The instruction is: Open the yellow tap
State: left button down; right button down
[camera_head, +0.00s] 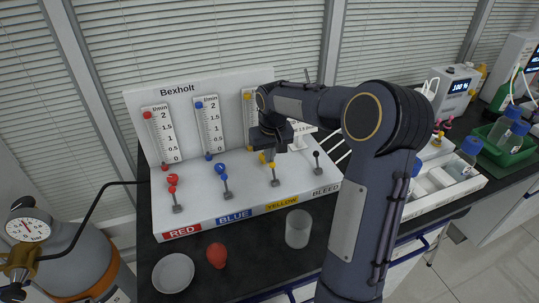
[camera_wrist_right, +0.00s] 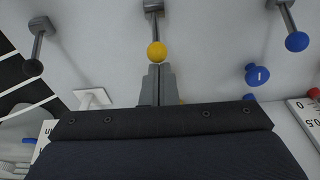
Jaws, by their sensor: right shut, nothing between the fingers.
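The yellow tap is a small lever with a yellow ball (camera_head: 272,166) on a grey base, above the YELLOW label (camera_head: 282,201) on the white Bexholt panel. In the wrist view the yellow ball (camera_wrist_right: 156,51) sits at the end of its lever, whose grey base (camera_wrist_right: 153,8) is at the top edge. My right gripper (camera_head: 268,154) is over the yellow tap and partly hides the yellow parts behind it. In the wrist view its fingers (camera_wrist_right: 159,69) are shut and empty, with tips right at the ball; I cannot tell whether they touch. My left gripper is not in view.
Red (camera_head: 173,189), blue (camera_head: 224,177) and black (camera_head: 316,154) ball levers stand on the same panel. A glass beaker (camera_head: 298,229), a red bulb (camera_head: 217,255) and a glass dish (camera_head: 173,272) are on the dark bench in front. A white tray (camera_head: 430,202) is to the right.

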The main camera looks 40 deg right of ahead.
aim_at(272, 163)
jog(key=shift+b, duration=0.3)
jog(key=shift+s+a+r+t, duration=0.1)
jog(key=shift+s+t, duration=0.1)
jog(key=shift+t, duration=0.1)
jog(key=shift+s+t+h+b, duration=0.3)
jog(key=shift+t+b, duration=0.1)
jog(key=shift+b, duration=0.75)
jog(key=s+t+b, duration=0.1)
jog(key=t+b, duration=0.1)
jog(key=b, duration=0.4)
jog(key=s+a+t+h+b, duration=0.1)
jog(key=s+t+b, duration=0.1)
jog(key=b, duration=0.4)
jog(key=s+t+h+b, duration=0.1)
jog(key=t+b, duration=0.1)
jog(key=b, duration=0.4)
jog(key=shift+s+a+t, duration=0.3)
jog(key=shift+r+p, duration=0.35)
jog(key=shift+r, duration=0.25)
jog(key=shift+r+p, duration=0.7)
jog(key=shift+r, duration=0.1)
